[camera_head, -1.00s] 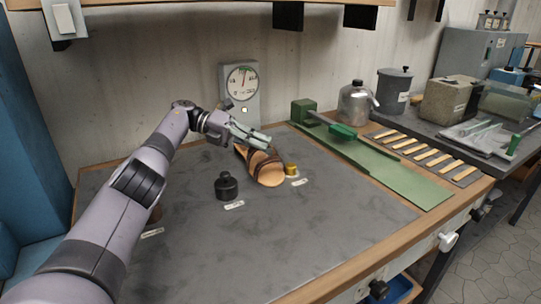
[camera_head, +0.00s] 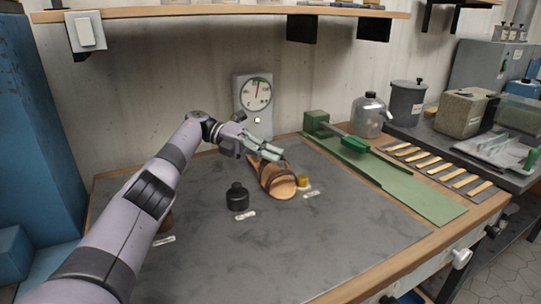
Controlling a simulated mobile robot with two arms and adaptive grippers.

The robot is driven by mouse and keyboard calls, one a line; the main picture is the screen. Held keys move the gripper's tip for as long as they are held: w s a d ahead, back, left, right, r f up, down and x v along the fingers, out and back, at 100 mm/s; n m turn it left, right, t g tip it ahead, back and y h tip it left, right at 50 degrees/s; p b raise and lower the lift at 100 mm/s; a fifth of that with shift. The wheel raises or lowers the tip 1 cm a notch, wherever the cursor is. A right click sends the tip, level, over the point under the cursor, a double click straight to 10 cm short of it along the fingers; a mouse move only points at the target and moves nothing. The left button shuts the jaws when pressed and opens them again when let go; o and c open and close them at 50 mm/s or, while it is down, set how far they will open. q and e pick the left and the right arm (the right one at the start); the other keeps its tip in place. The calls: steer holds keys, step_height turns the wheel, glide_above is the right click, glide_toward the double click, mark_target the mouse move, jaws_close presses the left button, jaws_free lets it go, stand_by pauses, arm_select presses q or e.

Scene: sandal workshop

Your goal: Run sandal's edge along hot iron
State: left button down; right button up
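The brown sandal (camera_head: 282,188) with dark straps lies on the grey mat of the bench, near the back middle. My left gripper (camera_head: 268,150) is over its far end, at or just above the straps. My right gripper is not in view.
A dial gauge box (camera_head: 254,117) stands behind the gripper. A small yellow pot (camera_head: 303,182) is right beside the sandal, and a black bottle (camera_head: 237,197) stands to its left. Wooden strips (camera_head: 428,161) lie at the right. The front of the mat (camera_head: 300,250) is clear.

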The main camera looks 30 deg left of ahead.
arm_select(q)
steer(key=shift+s+a, duration=0.1)
steer(key=shift+a, duration=0.05)
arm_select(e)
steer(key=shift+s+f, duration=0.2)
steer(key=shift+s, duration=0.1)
arm_select(q)
steer(key=shift+d, duration=0.25)
